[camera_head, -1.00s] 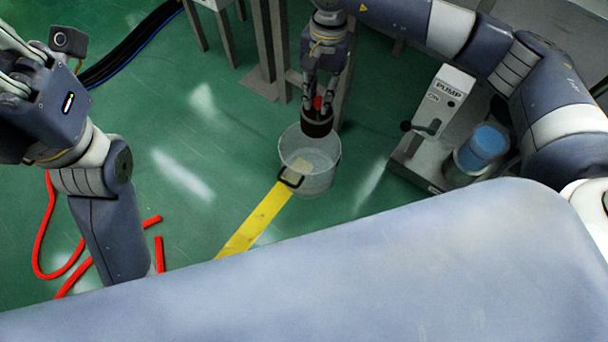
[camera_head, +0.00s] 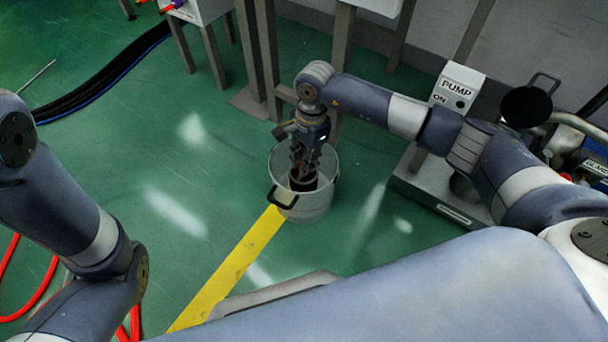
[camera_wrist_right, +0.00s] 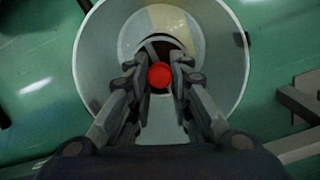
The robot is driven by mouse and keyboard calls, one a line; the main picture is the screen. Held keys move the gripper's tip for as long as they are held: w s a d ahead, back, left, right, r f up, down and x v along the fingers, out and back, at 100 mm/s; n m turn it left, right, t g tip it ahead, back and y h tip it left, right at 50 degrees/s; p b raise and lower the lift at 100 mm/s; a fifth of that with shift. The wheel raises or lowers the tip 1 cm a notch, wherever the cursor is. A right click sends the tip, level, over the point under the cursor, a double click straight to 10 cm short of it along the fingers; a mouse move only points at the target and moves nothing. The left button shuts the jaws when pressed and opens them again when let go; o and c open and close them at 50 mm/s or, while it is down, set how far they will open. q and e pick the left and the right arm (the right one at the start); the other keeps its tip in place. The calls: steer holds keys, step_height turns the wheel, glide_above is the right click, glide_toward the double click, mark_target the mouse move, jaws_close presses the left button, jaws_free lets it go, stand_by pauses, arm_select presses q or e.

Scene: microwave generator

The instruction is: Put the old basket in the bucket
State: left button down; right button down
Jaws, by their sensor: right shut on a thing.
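The bucket (camera_head: 318,207) is a pale grey, round container with a black handle, standing on the green floor. My right gripper (camera_head: 302,166) points down into its mouth. It is shut on the old basket (camera_head: 303,184), a small dark cylinder, which is inside the bucket's rim. In the right wrist view the gripper's fingers (camera_wrist_right: 160,73) close on the basket's red knob (camera_wrist_right: 160,76), with the bucket (camera_wrist_right: 228,75) around it. I cannot tell whether the basket touches the bucket's bottom. My left arm is at the left, but its gripper is out of view.
A pump unit (camera_head: 454,95) stands on a grey base at the right. Metal posts (camera_head: 262,60) rise behind the bucket. A yellow floor stripe (camera_head: 232,265) runs from the bucket toward me. Black hoses (camera_head: 100,80) and red hoses (camera_head: 35,290) lie at the left.

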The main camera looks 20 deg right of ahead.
steer(key=shift+f+b, duration=1.2)
steer(key=shift+f, duration=0.8)
steer(key=shift+f, duration=0.25)
steer(key=c, duration=1.5)
jaws_free()
steer(key=shift+r, duration=0.1)
steer(key=shift+o, duration=0.2)
